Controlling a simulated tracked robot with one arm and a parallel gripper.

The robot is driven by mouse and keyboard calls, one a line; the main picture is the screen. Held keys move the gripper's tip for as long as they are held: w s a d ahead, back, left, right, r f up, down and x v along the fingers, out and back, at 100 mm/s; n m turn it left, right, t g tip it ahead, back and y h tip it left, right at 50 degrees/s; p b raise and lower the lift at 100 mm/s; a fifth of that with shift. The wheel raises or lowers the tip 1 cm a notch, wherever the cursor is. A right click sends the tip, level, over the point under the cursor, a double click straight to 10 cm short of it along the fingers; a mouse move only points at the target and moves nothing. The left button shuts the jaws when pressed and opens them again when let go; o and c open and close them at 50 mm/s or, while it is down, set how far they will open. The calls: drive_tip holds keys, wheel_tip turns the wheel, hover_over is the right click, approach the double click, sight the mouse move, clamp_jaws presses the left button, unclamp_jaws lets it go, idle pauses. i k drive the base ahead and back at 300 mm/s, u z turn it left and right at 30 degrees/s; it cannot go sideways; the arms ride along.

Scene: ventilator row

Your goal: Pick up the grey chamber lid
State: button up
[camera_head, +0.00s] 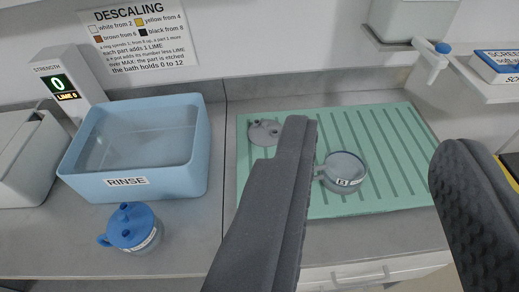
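The grey chamber lid (266,131) lies flat on the green ribbed drain mat (408,190), near its far left corner. It is a round grey disc with small raised ports, and the left finger covers part of its right side or comes very close to it in the picture. My gripper (372,140) is open and empty, its dark fingers wide apart in the foreground. A grey chamber (345,170) with a handle and a white label stands on the mat between the fingers in the picture.
A blue rinse basin (130,183) stands left of the mat. A blue-lidded chamber (132,227) stands in front of it. A strength meter (66,88) is behind the basin. A tap (432,62) and shelf (487,80) overhang at upper right. The mat's far middle looks clear.

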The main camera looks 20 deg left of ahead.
sight(264, 132)
drive_tip(key=k, duration=0.95)
drive_tip(key=z, duration=0.15)
drive_tip(key=i, duration=2.05)
drive_tip(key=u, duration=0.75)
